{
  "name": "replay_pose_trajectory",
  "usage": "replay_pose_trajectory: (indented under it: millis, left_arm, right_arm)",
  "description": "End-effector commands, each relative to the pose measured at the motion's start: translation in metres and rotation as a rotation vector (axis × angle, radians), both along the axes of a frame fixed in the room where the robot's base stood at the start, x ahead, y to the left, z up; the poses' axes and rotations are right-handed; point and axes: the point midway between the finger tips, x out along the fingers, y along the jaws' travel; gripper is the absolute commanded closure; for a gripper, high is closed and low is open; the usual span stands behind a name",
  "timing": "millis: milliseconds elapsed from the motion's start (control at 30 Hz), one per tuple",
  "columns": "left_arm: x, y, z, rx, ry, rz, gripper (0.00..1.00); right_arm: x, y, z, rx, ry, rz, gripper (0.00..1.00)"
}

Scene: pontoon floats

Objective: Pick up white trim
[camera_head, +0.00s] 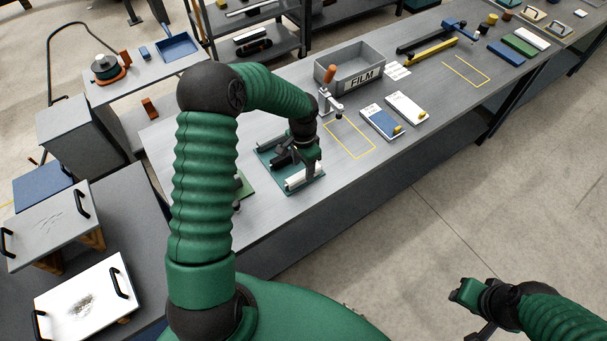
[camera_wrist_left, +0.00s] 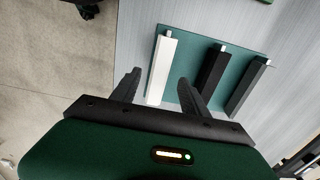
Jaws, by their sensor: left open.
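The white trim (camera_wrist_left: 161,68) is a straight white bar with a small peg at its far end. It lies on a green mat (camera_wrist_left: 184,38) on the bench, nearest the mat's left edge in the left wrist view. It shows in the head view (camera_head: 303,178) at the mat's front right, partly hidden by my left gripper (camera_head: 304,163). My left gripper, also in the left wrist view (camera_wrist_left: 160,90), is open, with one finger on each side of the trim. Whether the fingers touch it is unclear. My right gripper (camera_head: 468,292) hangs off the bench, its jaws unclear.
A black bar (camera_wrist_left: 212,72) and a dark green bar (camera_wrist_left: 247,87) lie beside the trim on the mat. A grey FILM bin (camera_head: 368,77), an orange-handled tool (camera_head: 328,88) and two cards are farther along the bench. The yellow-outlined area (camera_head: 350,138) is clear.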

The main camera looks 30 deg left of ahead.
Motion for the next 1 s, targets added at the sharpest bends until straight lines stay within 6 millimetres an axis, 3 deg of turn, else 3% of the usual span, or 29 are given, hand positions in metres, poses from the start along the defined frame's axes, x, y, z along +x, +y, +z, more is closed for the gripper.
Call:
replay_pose_trajectory:
  millis: [200, 433, 833, 1000]
  left_arm:
    - [0.0, -0.001, -0.035, -0.003, 0.004, 0.001, 0.47]
    - [0.0, 0.0, -0.039, -0.001, 0.0, 0.001, 0.47]
    - [0.001, 0.0, -0.039, -0.001, 0.0, 0.001, 0.98]
    - [0.001, -0.001, -0.039, -0.001, 0.0, 0.001, 1.0]
  right_arm:
    - [0.0, 0.0, 0.009, 0.0, 0.0, 0.0, 0.64]
    - [0.0, 0.0, 0.008, 0.0, 0.0, 0.0, 0.64]
    - [0.0, 0.0, 0.008, 0.0, 0.0, 0.0, 0.64]
    - [0.0, 0.0, 0.008, 0.0, 0.0, 0.0, 0.64]
